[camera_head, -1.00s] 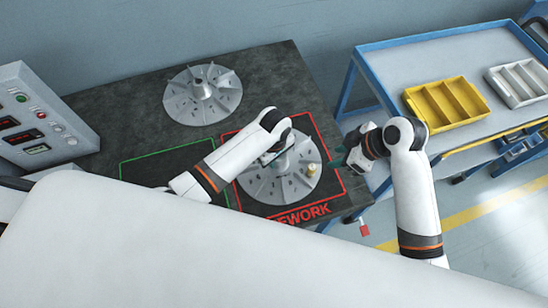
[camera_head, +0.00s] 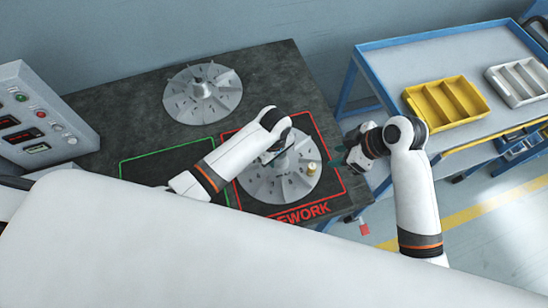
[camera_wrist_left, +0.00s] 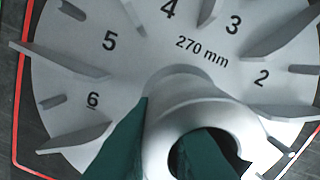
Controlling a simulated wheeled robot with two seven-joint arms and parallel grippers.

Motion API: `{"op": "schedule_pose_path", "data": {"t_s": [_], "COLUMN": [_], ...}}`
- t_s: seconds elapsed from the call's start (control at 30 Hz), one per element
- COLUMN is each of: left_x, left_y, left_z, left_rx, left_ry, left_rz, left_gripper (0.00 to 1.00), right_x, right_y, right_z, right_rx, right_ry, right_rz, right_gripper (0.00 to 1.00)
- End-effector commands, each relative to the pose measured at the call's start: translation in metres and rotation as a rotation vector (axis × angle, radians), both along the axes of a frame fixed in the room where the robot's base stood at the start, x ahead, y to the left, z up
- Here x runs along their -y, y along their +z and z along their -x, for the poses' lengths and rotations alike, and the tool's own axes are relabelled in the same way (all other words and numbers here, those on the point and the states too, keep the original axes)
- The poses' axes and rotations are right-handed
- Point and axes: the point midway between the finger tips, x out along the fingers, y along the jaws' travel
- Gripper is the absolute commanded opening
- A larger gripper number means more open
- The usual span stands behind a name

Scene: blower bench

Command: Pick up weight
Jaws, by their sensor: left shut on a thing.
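A grey finned impeller (camera_head: 258,184) lies flat inside the red-outlined REWORK square. It carries a small brass-coloured piece (camera_head: 312,169), perhaps the weight, on its right side. My left gripper (camera_head: 275,153) is over the impeller's centre, mostly hidden by its own arm in the head view. In the left wrist view its green fingers (camera_wrist_left: 165,150) are shut on the hub wall (camera_wrist_left: 185,100), one outside and one in the bore. Numbers and "270 mm" show on the disc. My right gripper (camera_head: 340,157) is beside the impeller to the right, apart from the brass piece; its finger gap is unclear.
A second impeller (camera_head: 185,105) stands at the back of the dark bench (camera_head: 130,112). The green-outlined square (camera_head: 140,172) shows no object in its visible part. A blue-framed cart (camera_head: 390,60) at right holds a yellow tray (camera_head: 411,98) and a grey tray (camera_head: 492,77). A control box (camera_head: 60,110) is at left.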

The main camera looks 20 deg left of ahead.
Motion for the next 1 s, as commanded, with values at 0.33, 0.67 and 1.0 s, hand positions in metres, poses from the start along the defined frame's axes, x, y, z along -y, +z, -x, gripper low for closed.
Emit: {"op": "schedule_pose_path", "data": {"t_s": [0.33, 0.67, 1.0], "left_x": [-0.001, -0.001, -0.001], "left_y": [-0.004, -0.004, -0.004], "left_z": [0.003, 0.003, 0.004], "left_rx": [-0.008, -0.008, -0.010], "left_ry": [-0.001, -0.002, -0.002], "left_rz": [-0.005, -0.005, -0.005], "left_gripper": [0.00, 0.00, 0.00], "right_x": [-0.011, -0.039, -0.050], "right_y": [-0.004, -0.010, -0.006], "right_z": [-0.001, -0.003, -0.006], "right_rx": [-0.095, -0.315, -0.341], "right_ry": [-0.122, -0.633, -0.985], "right_rz": [0.048, 0.273, 0.392], "right_gripper": [0.48, 0.48, 0.48]}}
